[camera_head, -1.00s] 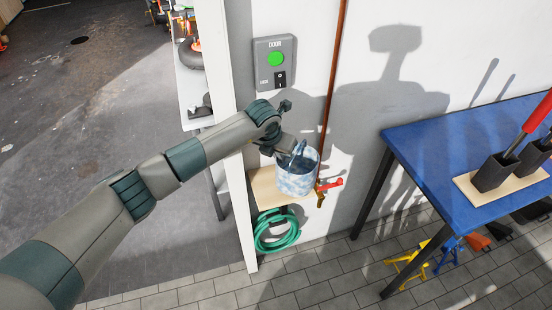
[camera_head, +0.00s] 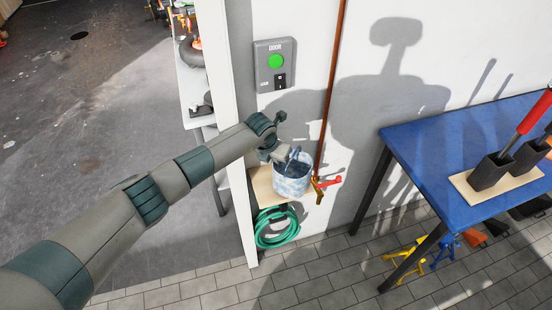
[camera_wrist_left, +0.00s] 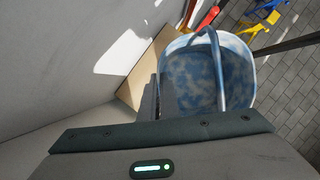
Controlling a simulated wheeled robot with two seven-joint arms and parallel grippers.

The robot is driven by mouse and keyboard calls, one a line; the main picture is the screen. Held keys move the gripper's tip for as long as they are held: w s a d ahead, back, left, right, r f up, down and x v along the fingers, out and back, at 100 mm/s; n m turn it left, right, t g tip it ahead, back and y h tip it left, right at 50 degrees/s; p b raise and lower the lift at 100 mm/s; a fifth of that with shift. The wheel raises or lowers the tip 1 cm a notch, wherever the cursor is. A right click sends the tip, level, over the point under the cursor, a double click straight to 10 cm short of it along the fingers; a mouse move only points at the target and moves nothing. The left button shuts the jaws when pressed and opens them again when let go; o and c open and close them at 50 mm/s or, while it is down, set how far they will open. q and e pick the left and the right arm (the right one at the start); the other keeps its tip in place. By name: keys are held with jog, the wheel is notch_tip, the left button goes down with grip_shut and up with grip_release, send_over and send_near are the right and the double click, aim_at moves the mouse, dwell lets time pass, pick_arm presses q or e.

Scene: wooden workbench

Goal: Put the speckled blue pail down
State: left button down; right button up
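The speckled blue pail (camera_head: 291,183), mottled blue and white, is upright by the wall, in front of the red-handled tap. Its open top and raised handle show in the left wrist view (camera_wrist_left: 195,82). My left gripper (camera_head: 283,153) is at the pail's left rim and appears shut on it; its fingertips are mostly hidden, and one dark finger shows beside the pail wall in the wrist view. A small wooden shelf (camera_head: 262,192) lies under and left of the pail. I cannot tell whether the pail touches it. My right gripper is not in view.
A green hose (camera_head: 277,228) hangs below the shelf. A red-handled tap (camera_head: 328,182) is close to the pail's right. A white post (camera_head: 238,150) stands left. A blue table (camera_head: 425,145) with black holders is at right. A door button box (camera_head: 274,63) is above.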

pick_arm(q)
jog(key=shift+f, duration=0.2)
jog(key=shift+f, duration=0.15)
jog(key=c, duration=2)
grip_release()
jog(key=shift+r, duration=0.2)
jog(key=b+v, duration=0.3)
jog(key=v, duration=0.7)
jog(key=shift+r, duration=0.1)
jog(key=shift+v, duration=0.85)
